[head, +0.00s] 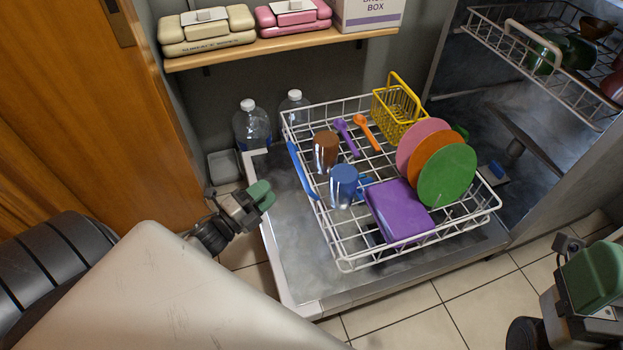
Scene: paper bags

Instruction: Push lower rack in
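The lower rack (345,264) is a white wire rack, pulled out over the open dishwasher door (290,255). It holds a purple box-shaped container (398,212), pink, orange and green plates (447,176), a brown cup (326,152), a blue cup (343,184), purple and orange spoons, a blue utensil and a yellow basket (398,106). My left gripper (266,196) is left of the rack, beside the door's left edge, and apart from the rack; its finger opening is unclear. My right gripper (590,275) is at the lower right, partly cut off, away from the rack.
The upper rack (540,60) with bowls shows inside the dishwasher (500,130) at the upper right. A wooden shelf (285,46) with cases and a box hangs behind. Bottles (252,124) stand behind the rack. A wooden cabinet (90,110) is at left. Tiled floor (410,315) is clear in front.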

